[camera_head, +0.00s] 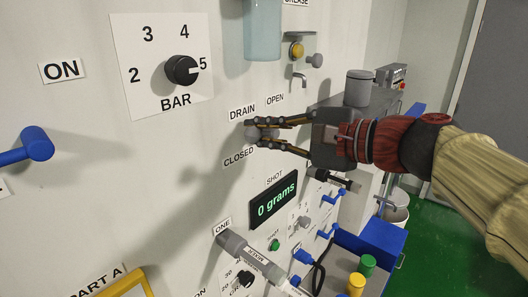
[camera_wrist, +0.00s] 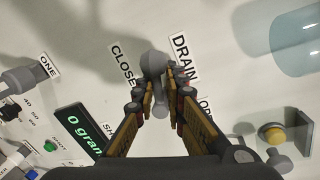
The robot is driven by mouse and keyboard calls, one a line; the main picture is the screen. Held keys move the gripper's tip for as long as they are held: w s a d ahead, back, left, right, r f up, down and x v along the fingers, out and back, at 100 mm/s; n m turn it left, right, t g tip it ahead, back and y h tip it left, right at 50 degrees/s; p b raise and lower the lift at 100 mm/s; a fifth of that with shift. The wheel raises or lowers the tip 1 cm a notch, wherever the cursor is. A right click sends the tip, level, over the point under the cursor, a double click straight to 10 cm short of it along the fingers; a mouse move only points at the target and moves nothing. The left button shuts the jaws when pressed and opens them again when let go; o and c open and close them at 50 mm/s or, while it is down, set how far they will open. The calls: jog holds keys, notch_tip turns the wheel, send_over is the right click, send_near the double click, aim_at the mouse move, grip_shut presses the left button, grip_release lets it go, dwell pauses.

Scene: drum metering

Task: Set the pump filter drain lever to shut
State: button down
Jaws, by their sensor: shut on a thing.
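The grey drain lever (camera_head: 251,134) sits on the white panel, below the DRAIN label (camera_head: 242,113) and above the CLOSED label (camera_head: 239,158). The OPEN label (camera_head: 275,99) is up and to its right. In the wrist view, the lever (camera_wrist: 153,66) has a rounded hub and a short handle extending back between my fingers. The handle lies between the CLOSED and OPEN sides; its exact angle is hard to tell. My gripper (camera_head: 257,132) is shut on the lever, with its fingertips (camera_wrist: 157,88) on either side of the handle. The fingers partly hide the lever in the head view.
A SHOT display (camera_head: 274,200) reading 0 grams is below. A pressure knob (camera_head: 182,70) and blue lever (camera_head: 28,148) are left. A clear cylinder (camera_head: 263,30) and small tap (camera_head: 299,78) are above. A grey handle (camera_head: 245,250) sticks out low on the panel.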

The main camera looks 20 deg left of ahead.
notch_tip(320, 180, down, 2)
jog(key=n+b, duration=0.3)
jog(key=b, duration=0.2)
jog(key=shift+f+t+h+b, duration=0.1)
jog(key=shift+t+h+b, duration=0.2)
jog(key=shift+t+b, duration=0.1)
jog(key=shift+a+f+n, duration=0.1)
jog(key=shift+n, duration=0.2)
jog(key=c, duration=2)
grip_release()
jog(key=shift+r, duration=0.2)
jog(key=shift+r, duration=0.25)
jog(key=shift+d+r, duration=0.1)
jog(key=shift+d, duration=0.1)
jog(key=v, duration=1.1)
jog(key=shift+s+d, duration=0.2)
jog(key=shift+d, duration=0.15)
